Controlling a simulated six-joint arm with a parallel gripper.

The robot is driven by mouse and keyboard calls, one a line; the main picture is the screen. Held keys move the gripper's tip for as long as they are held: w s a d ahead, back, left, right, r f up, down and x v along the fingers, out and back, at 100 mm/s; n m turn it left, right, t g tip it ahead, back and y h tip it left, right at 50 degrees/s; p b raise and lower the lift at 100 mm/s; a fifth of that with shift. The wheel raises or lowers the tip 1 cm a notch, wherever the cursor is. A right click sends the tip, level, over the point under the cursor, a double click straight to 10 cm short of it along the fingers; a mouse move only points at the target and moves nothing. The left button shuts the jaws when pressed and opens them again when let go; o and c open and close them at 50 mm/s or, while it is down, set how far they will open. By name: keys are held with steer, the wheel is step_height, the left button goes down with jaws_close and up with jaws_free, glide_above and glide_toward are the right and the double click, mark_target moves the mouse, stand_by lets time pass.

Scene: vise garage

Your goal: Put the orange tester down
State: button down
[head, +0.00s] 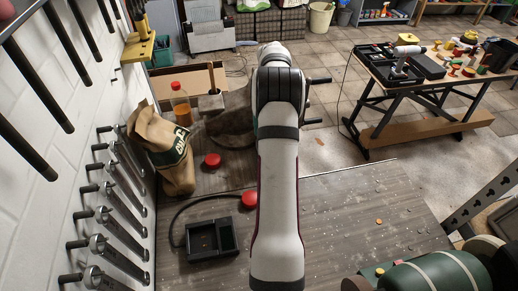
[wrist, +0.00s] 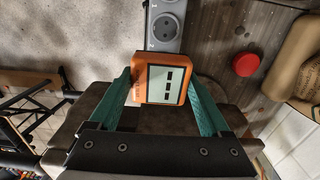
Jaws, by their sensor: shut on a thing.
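The orange tester (wrist: 139,83), a small box with a pale display showing dark bars, is between the teal fingers of my gripper (wrist: 163,88) in the wrist view. The fingers are shut on its two sides. In the head view my arm hides the tester and the gripper.
The workbench (head: 350,220) is mostly clear on the right. Left are a brown bag (head: 165,150), a bottle (head: 181,105), two red round things (head: 212,160) and a black tray (head: 212,251). Wrenches (head: 118,235) hang on the left wall. A green cylindrical machine (head: 440,275) is front right.

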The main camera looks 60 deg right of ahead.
steer(key=s+a, duration=0.8)
steer(key=a, duration=0.1)
glide_above(241, 177)
steer(key=f, duration=0.5)
steer(key=shift+s+f, duration=0.25)
steer(key=shift+f, duration=0.15)
steer(key=shift+w+f, duration=0.2)
steer(key=shift+f, duration=0.9)
steer(key=shift+w+f, duration=0.15)
steer(key=shift+f, duration=0.95)
steer(key=shift+f, duration=0.1)
